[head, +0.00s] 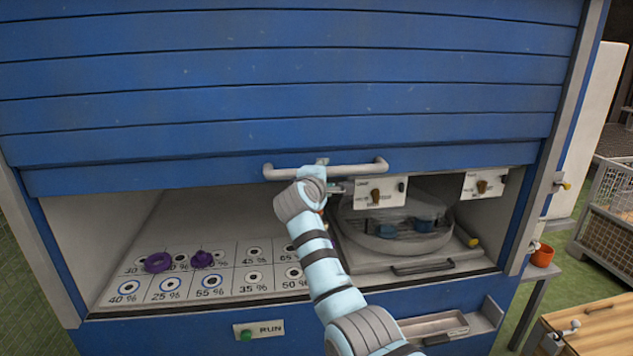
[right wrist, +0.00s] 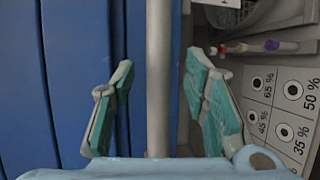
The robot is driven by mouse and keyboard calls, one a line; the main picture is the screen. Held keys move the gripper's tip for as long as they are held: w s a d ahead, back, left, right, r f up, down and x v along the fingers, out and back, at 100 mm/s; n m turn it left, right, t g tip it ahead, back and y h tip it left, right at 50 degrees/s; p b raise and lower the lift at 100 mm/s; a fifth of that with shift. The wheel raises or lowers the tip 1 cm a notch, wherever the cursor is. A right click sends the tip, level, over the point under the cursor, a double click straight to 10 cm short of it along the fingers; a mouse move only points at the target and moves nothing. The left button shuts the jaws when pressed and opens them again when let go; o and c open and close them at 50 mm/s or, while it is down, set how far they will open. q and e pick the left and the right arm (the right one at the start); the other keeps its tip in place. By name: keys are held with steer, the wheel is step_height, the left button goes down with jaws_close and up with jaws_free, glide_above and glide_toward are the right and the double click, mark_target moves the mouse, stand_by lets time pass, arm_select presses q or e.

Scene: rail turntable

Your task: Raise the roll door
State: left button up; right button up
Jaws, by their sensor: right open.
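The blue slatted roll door (head: 280,90) is partly raised, with its lower edge above an open bay. Its grey bar handle (head: 350,171) runs along the bottom slat. My right gripper (head: 322,182) is at the middle of the handle, mostly hidden behind my own wrist in the head view. In the right wrist view the handle bar (right wrist: 159,75) passes between the two spread teal fingers of the gripper (right wrist: 160,100). A gap shows on both sides of the bar. My left gripper is not in view.
An orange cup (head: 542,255) and wire crate (head: 612,215) stand right.

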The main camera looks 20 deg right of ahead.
steer(key=v, duration=0.8)
steer(key=shift+w, duration=0.1)
